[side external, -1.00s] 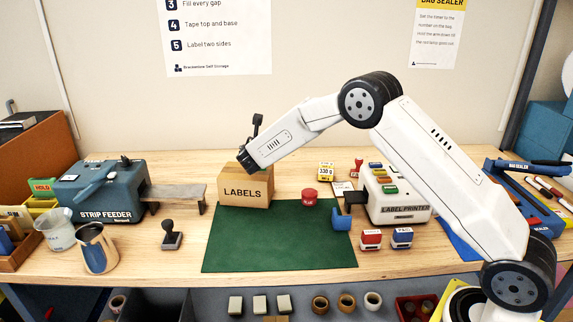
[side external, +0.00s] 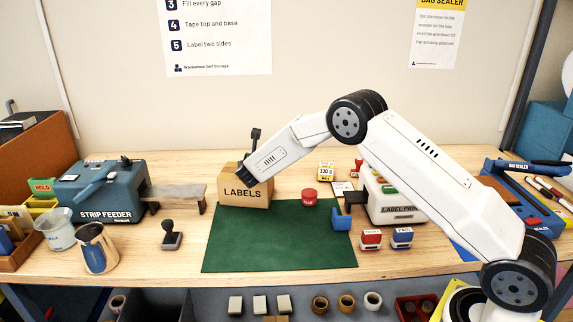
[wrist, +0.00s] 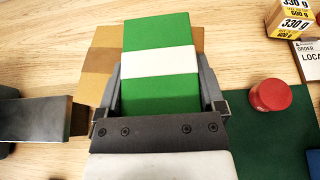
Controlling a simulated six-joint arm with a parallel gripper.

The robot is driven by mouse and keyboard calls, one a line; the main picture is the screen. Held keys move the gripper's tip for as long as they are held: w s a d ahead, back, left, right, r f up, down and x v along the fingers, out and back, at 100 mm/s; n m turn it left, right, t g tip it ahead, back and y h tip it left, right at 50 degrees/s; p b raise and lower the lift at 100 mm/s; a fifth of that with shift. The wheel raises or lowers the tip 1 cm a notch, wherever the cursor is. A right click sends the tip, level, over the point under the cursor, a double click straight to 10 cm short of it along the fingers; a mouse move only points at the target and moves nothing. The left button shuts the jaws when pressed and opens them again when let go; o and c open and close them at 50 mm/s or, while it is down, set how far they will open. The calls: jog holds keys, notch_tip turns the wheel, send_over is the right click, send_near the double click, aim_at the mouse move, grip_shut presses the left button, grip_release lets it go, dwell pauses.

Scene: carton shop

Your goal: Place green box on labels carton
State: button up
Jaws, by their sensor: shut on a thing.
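The green box (wrist: 158,92) with a white band lies between the two fingers of my gripper (wrist: 161,66) in the wrist view. My gripper is shut on it. The brown labels carton (side external: 243,195) stands at the back edge of the green mat. In the wrist view the carton (wrist: 98,62) shows behind and to both sides of the green box, so the box is over it. In the side view my wrist covers the carton's upper right corner, and the green box and fingertips are hidden. I cannot tell whether the box touches the carton.
The green mat (side external: 275,245) is mostly clear, with a red round item (side external: 309,197) near its back right. The strip feeder (side external: 103,197) and its grey shelf (side external: 175,191) are left of the carton. The label printer (side external: 395,208) and small stamps stand right.

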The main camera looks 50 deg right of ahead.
jog(key=o, duration=1)
jog(key=shift+o, duration=0.2)
jog(key=v, duration=1.2)
